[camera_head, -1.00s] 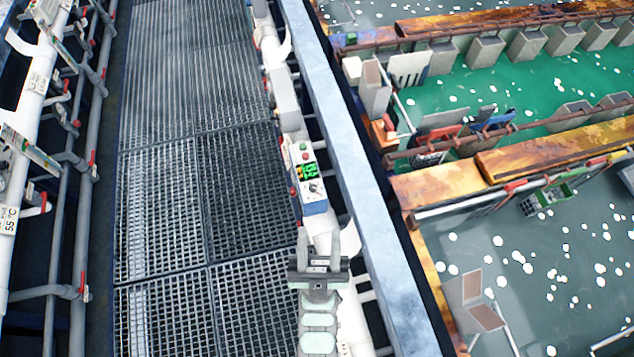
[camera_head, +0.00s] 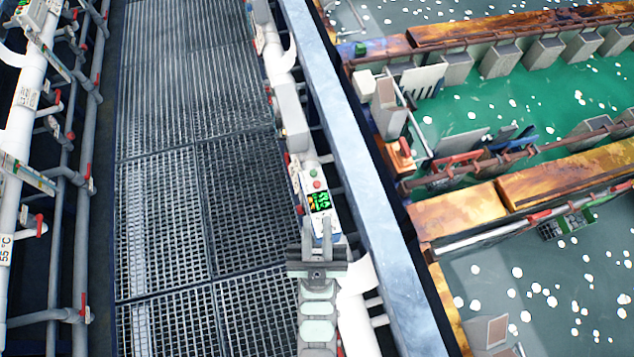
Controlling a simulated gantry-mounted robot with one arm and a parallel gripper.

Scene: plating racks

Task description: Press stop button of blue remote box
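The remote box (camera_head: 331,215) has a white face and sits on the pipe run beside the walkway. Its blue lower side, seen earlier, is now mostly hidden behind my gripper. Its face carries a green-lit display (camera_head: 320,201), a red button (camera_head: 317,184) and a green button (camera_head: 313,172) above the display. My gripper (camera_head: 318,222) points up the picture, with its two fingers apart and nothing visible between them. The fingers overlap the lower end of the box in the picture. I cannot tell whether they touch it.
A blue-grey beam (camera_head: 350,140) runs along the right of the box, with tanks and rusty edges (camera_head: 455,212) beyond it. The grated walkway (camera_head: 165,200) on the left is clear. White pipes (camera_head: 20,130) with red valves stand at the far left.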

